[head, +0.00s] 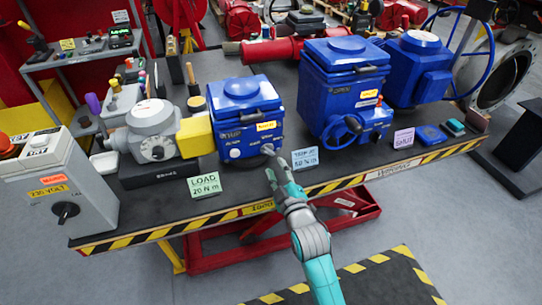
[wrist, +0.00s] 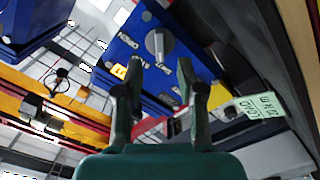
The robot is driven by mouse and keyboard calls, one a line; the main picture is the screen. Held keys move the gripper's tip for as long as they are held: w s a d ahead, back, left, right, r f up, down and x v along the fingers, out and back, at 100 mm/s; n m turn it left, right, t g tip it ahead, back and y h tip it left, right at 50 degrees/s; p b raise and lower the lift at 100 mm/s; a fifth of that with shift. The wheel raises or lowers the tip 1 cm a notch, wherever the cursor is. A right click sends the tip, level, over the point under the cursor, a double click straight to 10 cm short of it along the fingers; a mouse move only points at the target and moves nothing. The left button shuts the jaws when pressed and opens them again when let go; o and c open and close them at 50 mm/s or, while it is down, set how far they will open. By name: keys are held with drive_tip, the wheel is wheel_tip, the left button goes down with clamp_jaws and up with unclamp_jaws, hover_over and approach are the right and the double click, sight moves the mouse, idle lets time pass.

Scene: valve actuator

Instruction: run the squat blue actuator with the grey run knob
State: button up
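The squat blue actuator (head: 240,125) sits on the bench, left of a taller blue unit, with a lid on top and a small yellow label on its front. My gripper (head: 271,155) is in front of the right part of its front face. In the wrist view the grey run knob (wrist: 158,43) stands on the blue face, just beyond my gripper (wrist: 161,75) and roughly in line with the gap between its fingers. The fingers are apart and hold nothing. Contact with the knob is not visible. In the head view my gripper largely covers the knob area.
A grey actuator (head: 155,130) with a yellow coupling stands left. A taller blue actuator (head: 343,85) with a handwheel stands right. A green load card (head: 204,186) and a pale blue card (head: 305,158) stand near the bench's striped front edge. A grey 230 volt box (head: 65,190) is at the left.

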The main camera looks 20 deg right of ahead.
sight(270, 154)
drive_tip(key=shift+w, duration=3)
clamp_jaws()
